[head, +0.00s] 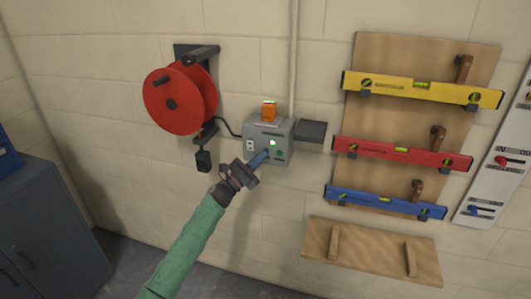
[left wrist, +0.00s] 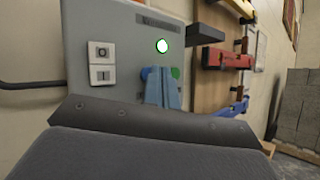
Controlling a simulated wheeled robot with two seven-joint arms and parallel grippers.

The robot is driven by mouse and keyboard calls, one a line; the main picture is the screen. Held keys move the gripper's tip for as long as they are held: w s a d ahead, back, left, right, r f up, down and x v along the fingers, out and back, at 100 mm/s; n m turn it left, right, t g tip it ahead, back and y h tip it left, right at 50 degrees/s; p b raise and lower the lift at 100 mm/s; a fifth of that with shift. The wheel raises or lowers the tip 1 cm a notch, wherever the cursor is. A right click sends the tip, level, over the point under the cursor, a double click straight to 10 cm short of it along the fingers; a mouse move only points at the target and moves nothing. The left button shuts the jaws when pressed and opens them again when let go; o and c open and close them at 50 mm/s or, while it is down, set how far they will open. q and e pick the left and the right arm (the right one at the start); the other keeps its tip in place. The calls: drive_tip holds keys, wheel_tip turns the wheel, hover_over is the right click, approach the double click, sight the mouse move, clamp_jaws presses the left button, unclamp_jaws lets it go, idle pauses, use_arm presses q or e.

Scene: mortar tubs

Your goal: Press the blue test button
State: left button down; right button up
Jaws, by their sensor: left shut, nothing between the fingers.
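A grey control box (head: 283,128) is fixed to the wall and fills the upper left of the left wrist view (left wrist: 85,30). It has a lit green-white lamp (head: 272,142), a green button (left wrist: 175,72) and a white O/I switch (head: 250,146). My left gripper (head: 263,156) is shut and empty, its blue fingers (left wrist: 162,84) pointing at the lower front of the box. A small blue edge, apparently the blue test button (left wrist: 145,73), shows beside the fingertips. They hide most of it, so I cannot tell whether they touch it.
An orange beacon (head: 268,111) stands on the box. A red cable reel (head: 178,103) hangs to the left, its cable reaching the box. A dark shelf (head: 312,131) and a wooden board (head: 385,50) with yellow, red and blue levels are to the right.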

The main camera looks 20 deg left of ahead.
use_arm(q)
drive_tip(key=shift+w+b, duration=0.35)
drive_tip(key=shift+b, duration=0.1)
idle(0.6)
drive_tip(key=shift+s, duration=0.1)
drive_tip(key=shift+s+b, duration=0.3)
drive_tip(key=shift+s, duration=0.4)
drive_tip(key=shift+s+a+b, duration=0.1)
drive_tip(key=shift+s+b, duration=0.35)
drive_tip(key=shift+s, duration=2.05)
